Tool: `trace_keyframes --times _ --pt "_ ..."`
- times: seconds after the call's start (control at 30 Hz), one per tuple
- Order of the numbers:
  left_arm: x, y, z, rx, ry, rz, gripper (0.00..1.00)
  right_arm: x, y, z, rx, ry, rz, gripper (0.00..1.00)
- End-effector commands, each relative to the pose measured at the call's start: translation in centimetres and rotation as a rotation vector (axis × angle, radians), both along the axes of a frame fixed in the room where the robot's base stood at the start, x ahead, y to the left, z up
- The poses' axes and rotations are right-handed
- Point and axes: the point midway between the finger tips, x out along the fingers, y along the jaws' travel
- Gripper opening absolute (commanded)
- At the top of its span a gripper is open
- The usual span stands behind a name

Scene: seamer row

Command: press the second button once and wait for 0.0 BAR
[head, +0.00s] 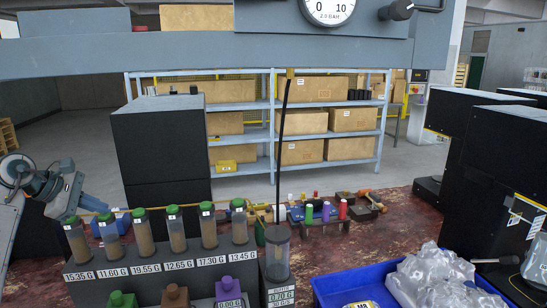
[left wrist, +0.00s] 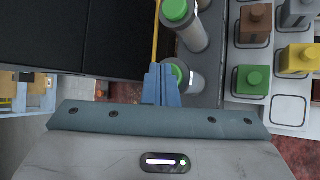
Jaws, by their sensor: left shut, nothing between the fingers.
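A round white gauge (head: 328,10) is cut off by the top edge of the head view; "10" and "2.0 BAR" can be read on it. A black knob (head: 397,10) sits to its right on the grey beam. I cannot tell which thing is the second button. My left gripper (head: 80,206) is at the left of the head view, close to the leftmost green-capped tube (head: 77,238). In the left wrist view its fingers (left wrist: 159,84) are shut and empty, beside a green-capped tube (left wrist: 182,76); contact cannot be told. My right gripper is not seen.
A dark rack of several labelled tubes stands in front, with coloured blocks such as a green one (head: 122,298) before it. A blue crate (head: 335,285) with clear bags is at lower right. Black cabinets (head: 160,150) stand left and right. Shelves (head: 240,105) are behind.

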Motion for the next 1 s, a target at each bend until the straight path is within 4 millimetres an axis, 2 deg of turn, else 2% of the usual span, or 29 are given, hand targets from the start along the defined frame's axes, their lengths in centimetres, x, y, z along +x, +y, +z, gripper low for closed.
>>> trace_keyframes --times 0.2,0.57,1.0 --pt "0.0 0.0 0.9 0.000 0.000 0.000 0.00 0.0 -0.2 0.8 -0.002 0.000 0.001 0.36" --pt "0.0 0.0 1.1 0.000 0.000 0.000 0.00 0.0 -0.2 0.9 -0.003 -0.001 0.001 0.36" --pt "0.0 0.0 5.2 -0.001 0.000 0.001 0.00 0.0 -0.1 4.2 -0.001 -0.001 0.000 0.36"
